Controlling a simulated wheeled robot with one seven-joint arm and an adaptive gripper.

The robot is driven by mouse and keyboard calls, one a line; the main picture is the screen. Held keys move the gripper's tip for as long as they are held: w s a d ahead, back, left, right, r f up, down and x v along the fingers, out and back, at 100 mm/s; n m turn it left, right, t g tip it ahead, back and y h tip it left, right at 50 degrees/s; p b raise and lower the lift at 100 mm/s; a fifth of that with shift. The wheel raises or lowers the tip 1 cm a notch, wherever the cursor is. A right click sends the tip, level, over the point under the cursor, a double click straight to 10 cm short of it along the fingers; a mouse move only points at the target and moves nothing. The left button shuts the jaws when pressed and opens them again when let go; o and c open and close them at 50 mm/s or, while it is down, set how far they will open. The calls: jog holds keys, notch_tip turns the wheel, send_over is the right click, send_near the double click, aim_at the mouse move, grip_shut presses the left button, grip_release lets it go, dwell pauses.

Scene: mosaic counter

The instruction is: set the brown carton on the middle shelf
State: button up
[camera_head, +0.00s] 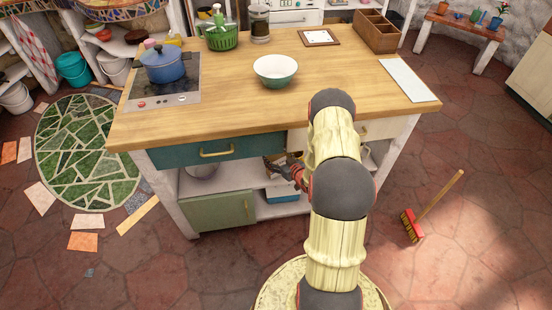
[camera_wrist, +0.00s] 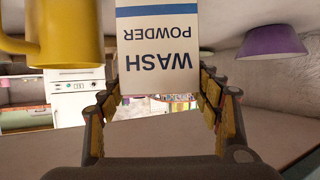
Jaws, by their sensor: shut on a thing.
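My gripper (camera_wrist: 162,112) has its two fingers on either side of a carton (camera_wrist: 158,45) and is shut on it. The face towards the wrist camera is cream-white with a blue band and the words WASH POWDER, upside down in this picture; no brown shows on that face. In the head view my gripper (camera_head: 291,172) reaches under the counter's front edge, into the open shelf space (camera_head: 232,175). A small brownish patch (camera_head: 271,163) shows by the fingertips, mostly hidden, and I cannot tell how the carton meets the shelf.
A yellow mug (camera_wrist: 68,35) and a purple bowl (camera_wrist: 271,42) flank the carton in the wrist view. A blue drawer (camera_head: 205,150) and worktop (camera_head: 225,110) lie above the shelf space, a green door (camera_head: 215,211) below. A blue-white box (camera_head: 283,195) sits low under the gripper.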

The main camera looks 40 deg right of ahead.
jog(key=o, duration=1.9)
jog(key=shift+f, duration=0.1)
jog(key=shift+o, duration=0.2)
jog(key=shift+r, duration=0.2)
jog(key=p+v, duration=0.4)
jog(key=v, duration=0.8)
jog(key=shift+f, duration=0.1)
